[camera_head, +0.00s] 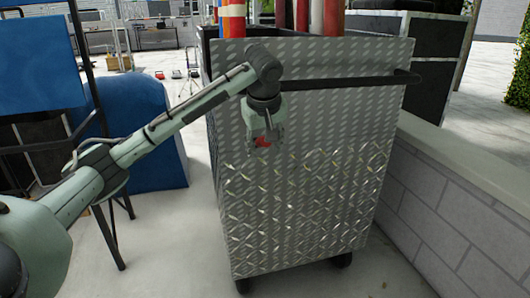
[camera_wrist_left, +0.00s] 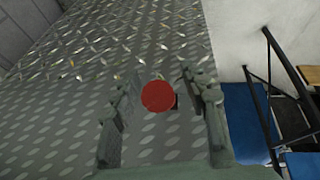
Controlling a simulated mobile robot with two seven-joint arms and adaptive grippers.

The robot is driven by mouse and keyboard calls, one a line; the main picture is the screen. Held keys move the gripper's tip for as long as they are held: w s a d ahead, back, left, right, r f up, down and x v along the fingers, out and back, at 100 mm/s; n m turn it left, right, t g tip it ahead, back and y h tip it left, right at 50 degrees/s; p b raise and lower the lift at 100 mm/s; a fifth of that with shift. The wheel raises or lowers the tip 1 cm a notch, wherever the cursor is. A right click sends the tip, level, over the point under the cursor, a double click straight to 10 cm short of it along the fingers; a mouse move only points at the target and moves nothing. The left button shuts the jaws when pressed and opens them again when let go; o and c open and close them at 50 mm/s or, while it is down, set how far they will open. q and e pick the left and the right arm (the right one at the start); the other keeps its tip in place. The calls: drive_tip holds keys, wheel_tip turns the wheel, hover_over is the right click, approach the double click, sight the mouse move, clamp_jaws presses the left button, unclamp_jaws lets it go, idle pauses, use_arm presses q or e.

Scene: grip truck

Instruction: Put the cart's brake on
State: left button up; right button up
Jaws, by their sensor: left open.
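The cart (camera_head: 310,190) is a tall box with a grey diamond-plate face, and it stands upright on dark wheels. A black handle bar (camera_head: 350,82) runs across its upper face. A small red part (camera_head: 262,142), apparently the brake knob, shows at my left gripper (camera_head: 265,138). In the left wrist view the red round knob (camera_wrist_left: 158,96) appears between the two open fingers, in front of the plate (camera_wrist_left: 80,100). I cannot tell whether the fingers touch it. Part of the handle is hidden behind my left wrist. My right gripper is not in view.
A low grey block wall (camera_head: 450,200) runs close along the cart's right side. Blue covered items (camera_head: 145,125) and a dark-legged stand (camera_head: 112,235) are to the left. Red, white and orange poles (camera_head: 325,18) rise from the cart. Some pale floor (camera_head: 175,255) is free in front.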

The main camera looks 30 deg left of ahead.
use_arm(q)
drive_tip(key=shift+w+a+f, duration=0.15)
drive_tip(key=shift+w+f, duration=0.05)
drive_tip(key=shift+f, duration=0.4)
clamp_jaws()
idle(0.4)
